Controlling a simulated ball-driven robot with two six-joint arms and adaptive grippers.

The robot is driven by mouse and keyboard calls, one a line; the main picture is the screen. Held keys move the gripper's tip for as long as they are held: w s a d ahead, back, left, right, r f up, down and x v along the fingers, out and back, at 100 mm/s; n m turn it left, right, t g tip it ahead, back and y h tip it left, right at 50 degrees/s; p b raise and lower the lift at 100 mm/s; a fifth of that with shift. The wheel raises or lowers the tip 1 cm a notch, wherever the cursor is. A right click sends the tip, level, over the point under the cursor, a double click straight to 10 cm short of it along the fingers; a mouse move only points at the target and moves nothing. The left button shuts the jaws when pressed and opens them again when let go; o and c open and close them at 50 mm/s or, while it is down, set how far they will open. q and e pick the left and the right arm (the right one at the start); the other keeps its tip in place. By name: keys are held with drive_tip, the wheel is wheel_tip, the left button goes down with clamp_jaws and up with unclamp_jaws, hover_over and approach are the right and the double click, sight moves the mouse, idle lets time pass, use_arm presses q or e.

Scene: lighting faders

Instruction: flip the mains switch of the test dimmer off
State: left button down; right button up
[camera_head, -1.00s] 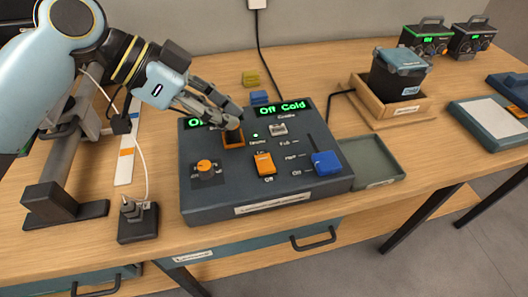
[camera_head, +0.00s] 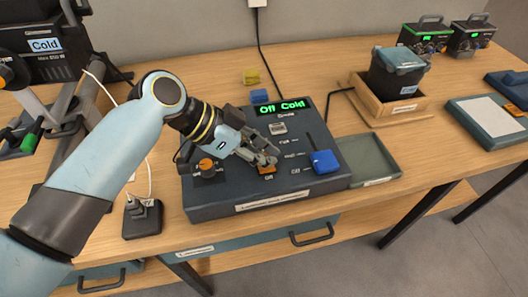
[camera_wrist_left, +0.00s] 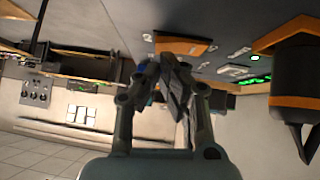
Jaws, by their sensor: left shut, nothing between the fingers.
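The test dimmer (camera_head: 225,205) is a dark console on the wooden table, and its green display (camera_head: 281,107) reads "Off Cold". An orange switch (camera_head: 267,170) with "Off" printed in front of it sits on the panel, partly covered by my left gripper. My left gripper (camera_head: 268,160) is shut and empty, with its fingertips at this switch; I cannot tell whether they touch. In the left wrist view, the orange switch (camera_wrist_left: 185,47) shows just beyond the shut fingertips (camera_wrist_left: 172,66). The switch's tilt is not clear. My right gripper is not in view.
A blue fader knob (camera_head: 325,161) stands right of the switch, and an orange rotary knob (camera_head: 206,165) left of it. In the wrist view a black part with orange edging (camera_wrist_left: 292,75) is close on the right. A shallow tray (camera_head: 375,164) lies right of the console.

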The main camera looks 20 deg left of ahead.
use_arm(q)
drive_tip(key=shift+s+f+t, duration=0.1)
drive_tip(key=shift+f+t, duration=0.2)
drive_tip(key=shift+f, duration=0.1)
drive_tip(key=shift+s+d, duration=0.1)
drive_tip(key=shift+w+a+r, duration=0.3)
drive_tip(key=shift+w+a, duration=0.2)
drive_tip(key=shift+w, duration=0.25)
